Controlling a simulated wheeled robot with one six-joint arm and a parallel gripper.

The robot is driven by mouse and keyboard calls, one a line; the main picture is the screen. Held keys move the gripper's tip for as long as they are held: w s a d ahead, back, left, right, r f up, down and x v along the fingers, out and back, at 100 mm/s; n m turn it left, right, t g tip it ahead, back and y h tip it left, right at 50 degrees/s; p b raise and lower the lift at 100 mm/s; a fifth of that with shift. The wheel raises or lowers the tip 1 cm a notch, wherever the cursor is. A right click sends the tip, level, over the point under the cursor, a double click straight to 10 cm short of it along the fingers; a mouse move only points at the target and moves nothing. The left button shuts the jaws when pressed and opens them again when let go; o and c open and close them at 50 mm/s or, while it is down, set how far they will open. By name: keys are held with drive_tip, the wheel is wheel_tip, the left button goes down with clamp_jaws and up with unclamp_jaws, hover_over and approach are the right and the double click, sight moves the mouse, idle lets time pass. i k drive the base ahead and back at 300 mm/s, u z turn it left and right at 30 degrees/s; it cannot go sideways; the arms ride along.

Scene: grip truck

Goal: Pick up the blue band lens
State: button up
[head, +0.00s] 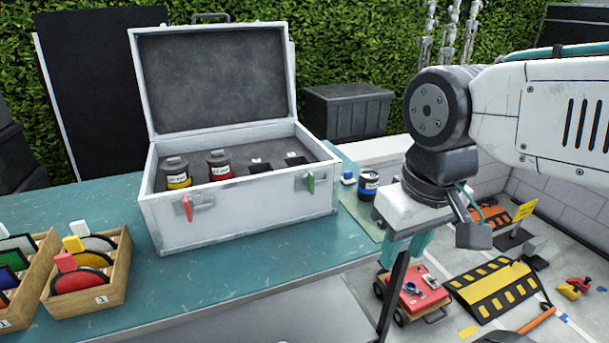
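The blue band lens (368,186) is a dark cylinder with a blue band and a pale label. It stands upright on a green mat (352,208) at the table's right end, just right of the open case. My gripper (404,246) is to the right of and nearer than the lens in the picture, pointing down. Its two teal fingers are apart, with no object seen held between them. The gripper is clear of the lens in the picture; their exact distance in depth is hard to tell.
The open case (240,219) holds a yellow band lens (178,181) and a red band lens (219,171). A small blue-and-white item (347,178) sits beside the blue band lens. Wooden filter boxes (118,285) stand at left. A red cart (416,293) is below the table.

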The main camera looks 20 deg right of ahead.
sight(368, 179)
drive_tip(key=z, duration=2.6)
drive_tip(key=i, duration=0.75)
drive_tip(key=u, duration=2.05)
drive_tip(key=i, duration=0.5)
